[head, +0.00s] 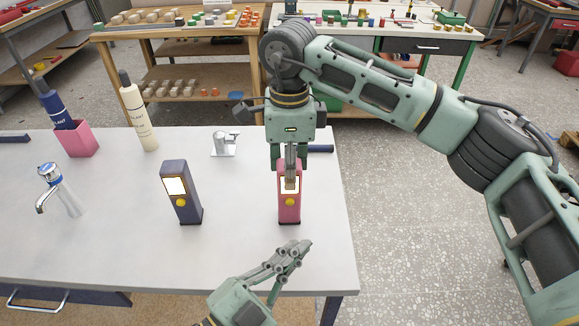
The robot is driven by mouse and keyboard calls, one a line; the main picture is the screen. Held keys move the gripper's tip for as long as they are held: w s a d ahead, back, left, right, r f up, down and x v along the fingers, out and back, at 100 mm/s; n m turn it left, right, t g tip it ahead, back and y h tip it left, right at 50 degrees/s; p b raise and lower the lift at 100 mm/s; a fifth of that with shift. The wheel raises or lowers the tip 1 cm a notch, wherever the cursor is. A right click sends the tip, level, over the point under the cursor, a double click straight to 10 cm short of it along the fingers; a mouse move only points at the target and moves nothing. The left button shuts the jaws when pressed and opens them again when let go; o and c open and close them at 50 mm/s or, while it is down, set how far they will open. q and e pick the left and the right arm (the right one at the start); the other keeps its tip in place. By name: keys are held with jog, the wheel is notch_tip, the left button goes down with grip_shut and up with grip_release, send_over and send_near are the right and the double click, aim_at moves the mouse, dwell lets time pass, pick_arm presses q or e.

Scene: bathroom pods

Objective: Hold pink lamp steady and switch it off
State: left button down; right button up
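The pink lamp (289,212) stands upright near the right end of the white table. It has a lit panel on its upper front and a yellow round button (290,202) below it. My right gripper (290,178) points down over the lamp from above. One finger lies in front of the lit panel; the other side is hidden, so I cannot tell whether it grips. My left gripper (300,248) is in front of the lamp and below it in the picture. Its fingers come together at the tips, with nothing between them, apart from the lamp.
A dark blue lamp (180,196), also lit, stands left of the pink one. Further left are a faucet (57,190), a pink holder (77,139) with a blue bottle, and a cream bottle (138,118). A small silver fixture (224,145) stands behind. The table's right edge is close.

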aim_at(291, 211)
pick_arm(q)
jog(key=w, duration=0.8)
jog(key=shift+a, duration=0.2)
dwell(1.2)
jog(key=shift+w, duration=0.7)
dwell(0.3)
jog(key=shift+s, duration=0.75)
jog(key=s, duration=0.6)
jog(key=shift+d, duration=0.1)
pick_arm(e)
jog(key=o, duration=1.4)
jog(key=shift+c, duration=0.2)
